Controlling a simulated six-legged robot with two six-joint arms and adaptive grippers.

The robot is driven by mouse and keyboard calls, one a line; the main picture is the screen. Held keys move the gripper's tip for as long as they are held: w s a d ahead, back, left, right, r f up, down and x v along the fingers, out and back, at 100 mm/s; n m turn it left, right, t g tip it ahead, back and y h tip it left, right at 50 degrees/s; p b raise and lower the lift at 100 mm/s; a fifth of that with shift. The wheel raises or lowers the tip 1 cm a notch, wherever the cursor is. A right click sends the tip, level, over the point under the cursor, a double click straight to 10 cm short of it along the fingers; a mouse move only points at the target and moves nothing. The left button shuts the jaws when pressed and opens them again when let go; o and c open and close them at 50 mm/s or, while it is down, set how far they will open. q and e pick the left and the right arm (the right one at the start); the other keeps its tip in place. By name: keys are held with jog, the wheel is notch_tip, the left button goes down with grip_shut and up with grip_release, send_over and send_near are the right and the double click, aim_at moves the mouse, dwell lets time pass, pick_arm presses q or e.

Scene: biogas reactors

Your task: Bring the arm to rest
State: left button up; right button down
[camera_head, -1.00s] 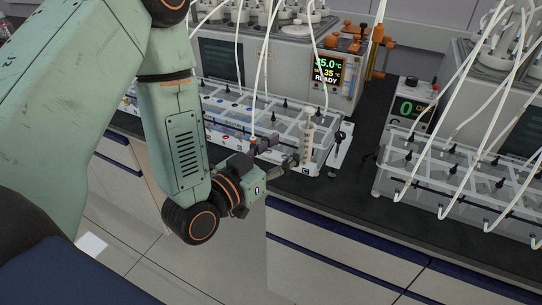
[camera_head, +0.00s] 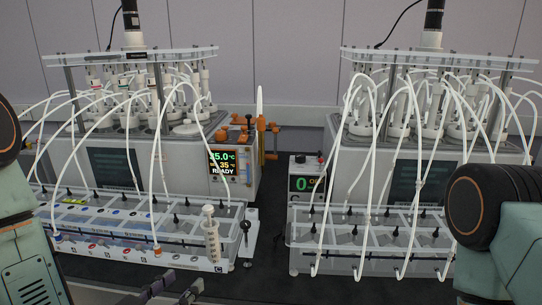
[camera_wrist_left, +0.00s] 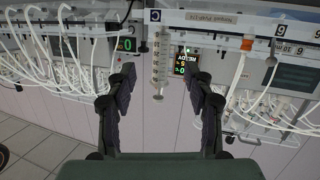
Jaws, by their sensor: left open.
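My left gripper (camera_head: 168,286) shows at the bottom edge of the head view, in front of the left rack, with only its dark fingers in sight. In the left wrist view its two fingers (camera_wrist_left: 160,82) are spread apart with nothing held. A clear syringe (camera_head: 211,236) stands upright at the right front corner of the left rack. In the wrist view the syringe (camera_wrist_left: 160,62) appears between the fingers, seemingly beyond them and untouched. My left arm shows at the left edge of the head view and my right arm at the right edge. My right gripper is out of view.
The left rack (camera_head: 110,238) and right rack (camera_head: 345,262) stand on the dark bench before two reactor units. White tubes loop down into both racks. The left display (camera_head: 222,161) reads READY; the right display (camera_head: 304,184) shows 0. A narrow bench gap (camera_head: 268,245) separates the racks.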

pick_arm(q)
jog(key=s+a+f+n+g+y+b, duration=0.1)
jog(key=s+f+g, duration=0.35)
jog(key=f, duration=0.45)
jog(key=s+a+f+n+g+y+b, duration=0.1)
jog(key=s+f+n+g+y, duration=0.1)
jog(key=s+f+g, duration=0.5)
jog(key=s+a+f+g+y+b, duration=0.1)
jog(key=s+f+g+b, duration=0.2)
jog(key=s+f, duration=0.9)
jog(key=s+b, duration=0.1)
jog(key=s, duration=0.1)
jog(key=shift+s+f+y, duration=0.3)
jog(key=shift+f, duration=0.05)
